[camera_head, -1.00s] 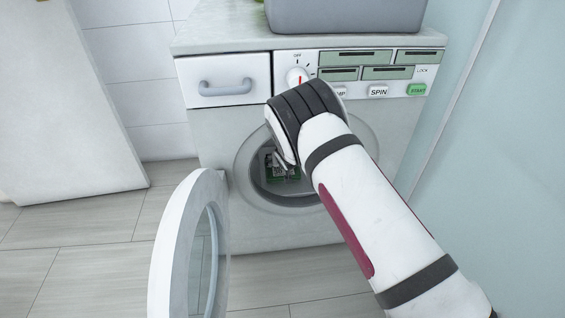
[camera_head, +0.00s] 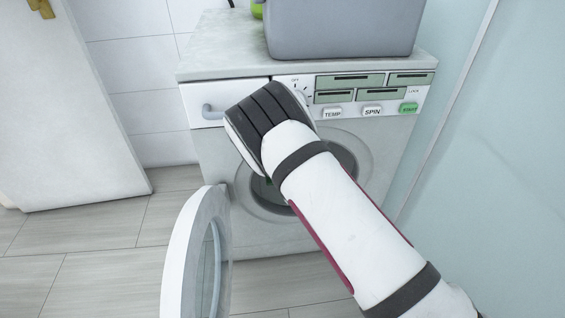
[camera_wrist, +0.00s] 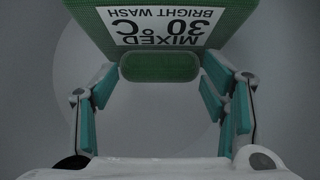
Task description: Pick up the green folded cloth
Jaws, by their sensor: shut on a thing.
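The green folded cloth (camera_wrist: 160,66) fills the top middle of the wrist view. It carries a white label reading "MIXED 30°C BRIGHT WASH", upside down in the picture. My gripper (camera_wrist: 159,84) is shut on the cloth, with teal finger pads at its left and right sides. In the head view my wrist and forearm cover the gripper, which is at the opening of the washing machine (camera_head: 390,140).
The machine's round door (camera_head: 180,255) hangs open at the lower left. A grey bin (camera_head: 340,30) stands on top of the machine. A white room door (camera_head: 75,110) is at the left and a pale bluish panel (camera_head: 490,170) close at the right. Tiled floor (camera_head: 105,270) is clear at the lower left.

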